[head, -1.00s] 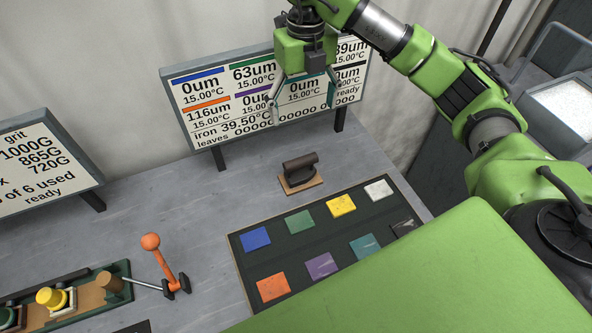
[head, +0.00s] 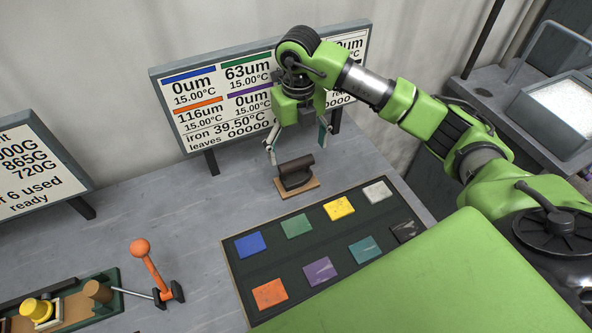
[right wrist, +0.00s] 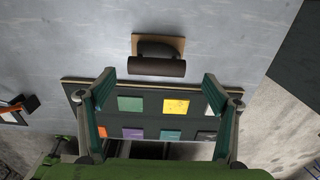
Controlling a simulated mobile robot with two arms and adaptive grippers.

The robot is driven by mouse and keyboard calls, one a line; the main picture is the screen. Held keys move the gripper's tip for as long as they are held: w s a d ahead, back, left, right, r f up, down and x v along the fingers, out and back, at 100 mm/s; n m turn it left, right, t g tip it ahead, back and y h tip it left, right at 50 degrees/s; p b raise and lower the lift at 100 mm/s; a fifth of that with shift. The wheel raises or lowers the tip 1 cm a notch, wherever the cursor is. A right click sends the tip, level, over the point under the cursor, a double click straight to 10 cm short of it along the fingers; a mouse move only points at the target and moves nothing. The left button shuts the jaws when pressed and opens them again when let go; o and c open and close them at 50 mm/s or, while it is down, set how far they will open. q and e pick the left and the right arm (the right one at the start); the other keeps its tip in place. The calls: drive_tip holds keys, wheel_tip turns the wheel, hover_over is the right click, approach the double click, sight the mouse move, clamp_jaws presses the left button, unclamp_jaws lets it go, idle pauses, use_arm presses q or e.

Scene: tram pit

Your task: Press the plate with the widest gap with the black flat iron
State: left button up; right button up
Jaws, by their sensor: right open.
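The black flat iron (head: 297,175) sits on a tan rest on the bench, its dark handle on top. It also shows in the right wrist view (right wrist: 157,66), beyond the fingertips. My right gripper (head: 298,146) is open and empty, just above and behind the iron in the head view. The orange plate (head: 269,293) lies at the front left of the dark plate board (head: 283,265). The gauge board (head: 205,150) reads 116um beside orange, 63um beside green, and 0um beside blue and purple. My right arm hides some of its readings. My left gripper is out of view.
Blue, green, yellow, white, purple, teal and dark plates share the board. An orange-knobbed lever (head: 152,268) and a green fixture (head: 75,305) stand at left. A grit sign (head: 35,165) is at far left. Bare bench lies left of the iron.

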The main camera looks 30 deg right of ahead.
sight(296, 160)
drive_tip(key=shift+s+a+f+p, duration=0.1)
drive_tip(key=shift+f+p, duration=0.35)
drive_tip(key=shift+f, duration=0.05)
wheel_tip(296, 160, down, 4)
drive_tip(key=shift+a+r+p, duration=0.15)
drive_tip(key=shift+r+p, duration=0.1)
drive_tip(key=shift+p, duration=0.7)
drive_tip(key=shift+f, duration=0.5)
drive_tip(key=c, duration=1.8)
drive_tip(key=shift+r, duration=0.15)
